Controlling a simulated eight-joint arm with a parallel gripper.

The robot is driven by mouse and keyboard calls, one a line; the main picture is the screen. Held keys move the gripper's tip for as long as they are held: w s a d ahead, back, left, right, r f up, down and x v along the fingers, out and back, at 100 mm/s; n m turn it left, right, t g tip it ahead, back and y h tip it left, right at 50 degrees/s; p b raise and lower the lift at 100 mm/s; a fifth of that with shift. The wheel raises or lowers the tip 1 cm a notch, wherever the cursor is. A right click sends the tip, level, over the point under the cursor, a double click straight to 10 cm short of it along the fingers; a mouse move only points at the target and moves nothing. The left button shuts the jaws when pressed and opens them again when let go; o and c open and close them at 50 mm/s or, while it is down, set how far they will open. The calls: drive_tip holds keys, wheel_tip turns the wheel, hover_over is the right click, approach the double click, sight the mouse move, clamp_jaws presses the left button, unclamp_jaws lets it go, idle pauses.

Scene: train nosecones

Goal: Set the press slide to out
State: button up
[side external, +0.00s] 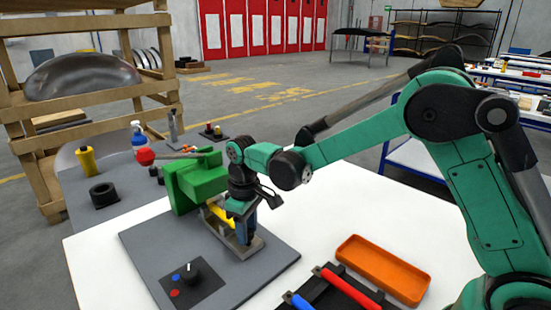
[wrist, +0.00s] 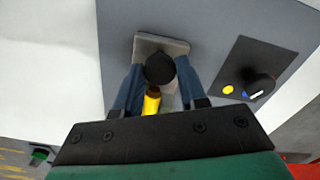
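The press is a green machine (side external: 195,180) on a grey baseplate (side external: 140,243). Its slide is a light grey metal piece (side external: 257,246) in front of the green body, with a black round knob (wrist: 159,68) standing on it. My gripper (side external: 247,230) points down over the slide. In the wrist view its two blue fingers (wrist: 160,80) flank the knob and appear to touch both sides. A yellow cylinder (wrist: 152,101) lies just behind the knob; a yellow part (side external: 219,213) also shows beside my gripper. My gripper hides much of the slide in the side view.
A black dial panel (side external: 187,283) with coloured dots sits on the baseplate's near corner. An orange tray (side external: 383,269) and a black rack with red (side external: 347,287) and blue handles stand at the right. A yellow bottle (side external: 86,160) and a black ring (side external: 104,195) are at the left.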

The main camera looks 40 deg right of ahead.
clamp_jaws()
